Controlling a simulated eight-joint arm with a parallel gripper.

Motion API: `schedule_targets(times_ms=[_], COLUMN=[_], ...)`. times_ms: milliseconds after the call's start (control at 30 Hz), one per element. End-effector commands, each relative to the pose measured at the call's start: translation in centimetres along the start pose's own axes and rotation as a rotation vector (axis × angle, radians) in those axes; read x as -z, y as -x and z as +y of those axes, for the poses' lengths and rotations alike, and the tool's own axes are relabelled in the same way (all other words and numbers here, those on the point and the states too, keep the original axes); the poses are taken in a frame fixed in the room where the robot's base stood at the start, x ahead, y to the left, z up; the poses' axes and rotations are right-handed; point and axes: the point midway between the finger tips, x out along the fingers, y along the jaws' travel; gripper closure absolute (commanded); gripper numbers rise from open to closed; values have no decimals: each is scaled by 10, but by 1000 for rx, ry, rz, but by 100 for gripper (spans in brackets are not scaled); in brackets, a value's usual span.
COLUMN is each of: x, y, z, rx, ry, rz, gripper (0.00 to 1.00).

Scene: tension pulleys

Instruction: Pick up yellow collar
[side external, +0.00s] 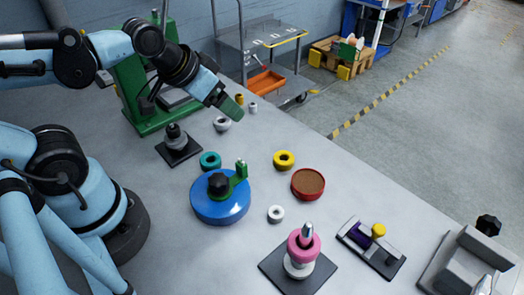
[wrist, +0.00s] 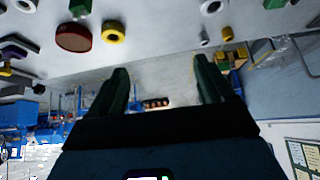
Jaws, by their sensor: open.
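A yellow collar (side external: 284,160) lies flat on the grey table, behind the red round dish. It also shows in the wrist view (wrist: 113,31), near the upper left. My gripper (side external: 232,107) is above the back part of the table, up and left of the yellow collar and apart from it. In the wrist view its two green fingers (wrist: 158,70) stand wide apart with nothing between them. A smaller yellow piece (side external: 239,99) stands near the table's back edge, close to my fingertips in the side view.
Near the collar are the red dish (side external: 307,184), a teal ring (side external: 210,160), a white ring (side external: 275,214) and a blue disc (side external: 220,206) with a green arm. A post (side external: 306,233) carries pink and white collars. A green press (side external: 142,105) stands at the back left.

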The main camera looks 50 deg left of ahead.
Motion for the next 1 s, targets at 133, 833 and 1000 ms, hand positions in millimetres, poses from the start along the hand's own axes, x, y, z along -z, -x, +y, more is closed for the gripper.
schedule_targets(times_ms=[133, 833, 1000], x=[12, 61, 57], y=[-2, -55, -65], z=[9, 79, 82], rx=[-26, -330, -342], ry=[-102, -815, -834], rz=[-61, -419, -427], gripper=[19, 19, 19])
